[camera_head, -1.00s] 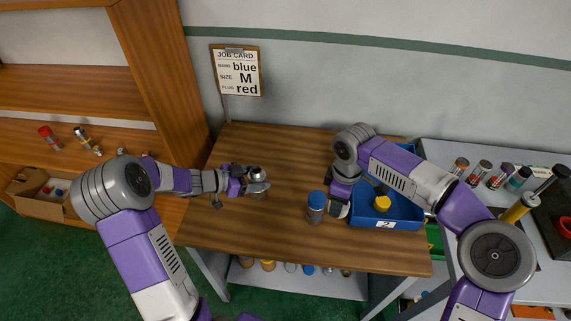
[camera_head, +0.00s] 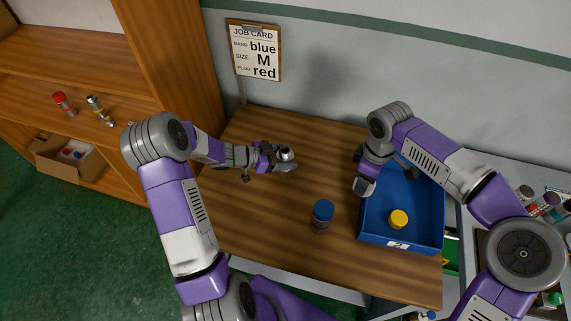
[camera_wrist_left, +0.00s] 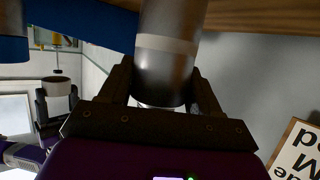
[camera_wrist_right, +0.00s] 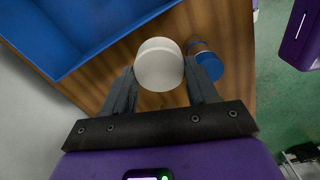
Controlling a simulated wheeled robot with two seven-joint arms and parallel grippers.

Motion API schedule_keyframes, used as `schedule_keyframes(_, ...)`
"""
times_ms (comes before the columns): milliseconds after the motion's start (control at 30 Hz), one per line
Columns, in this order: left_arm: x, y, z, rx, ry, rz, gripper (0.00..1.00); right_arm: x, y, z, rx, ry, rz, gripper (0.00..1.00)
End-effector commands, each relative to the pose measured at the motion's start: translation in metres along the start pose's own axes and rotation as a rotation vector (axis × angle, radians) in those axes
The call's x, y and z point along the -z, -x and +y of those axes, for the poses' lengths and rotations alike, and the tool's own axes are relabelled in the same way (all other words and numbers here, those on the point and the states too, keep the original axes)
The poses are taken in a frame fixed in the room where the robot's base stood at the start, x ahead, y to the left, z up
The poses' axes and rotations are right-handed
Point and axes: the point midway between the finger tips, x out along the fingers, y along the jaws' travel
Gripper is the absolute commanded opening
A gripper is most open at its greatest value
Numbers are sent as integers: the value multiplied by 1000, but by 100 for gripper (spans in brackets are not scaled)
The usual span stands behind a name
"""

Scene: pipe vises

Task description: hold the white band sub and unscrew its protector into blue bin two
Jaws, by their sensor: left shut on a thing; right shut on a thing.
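The grey metal sub with a pale white band (camera_wrist_left: 168,44) is between the fingers of my left gripper (camera_wrist_left: 165,95), which is shut on it. In the head view my left gripper (camera_head: 284,158) holds the sub over the left part of the table. My right gripper (camera_wrist_right: 162,92) is shut on a round white protector (camera_wrist_right: 159,64), apart from the sub.
A blue-capped sub (camera_head: 322,214) stands on the table (camera_head: 270,215) between my grippers, left of the bin. A yellow cap (camera_head: 398,219) lies in the bin. A job card (camera_head: 255,52) hangs on the wall. A shelf (camera_head: 60,85) with two parts is at left.

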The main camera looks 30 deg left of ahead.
Motion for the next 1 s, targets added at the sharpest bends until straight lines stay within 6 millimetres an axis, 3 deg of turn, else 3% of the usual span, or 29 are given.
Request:
schedule_keyframes(233,-29,-12,0,-1,1,3,0,0,-7,0,0,0,0,21)
schedule_keyframes(633,-33,-14,0,0,-2,3,0,0,-8,0,0,0,0,21)
schedule_keyframes(667,-34,-14,0,0,-1,0,66,0,-8,0,0,0,0,21)
schedule_keyframes(800,-34,-14,0,0,0,0,87,0,-8,0,0,0,0,21)
schedule_keyframes(1000,-34,-14,0,0,0,0,88,0,-8,0,0,0,0,21)
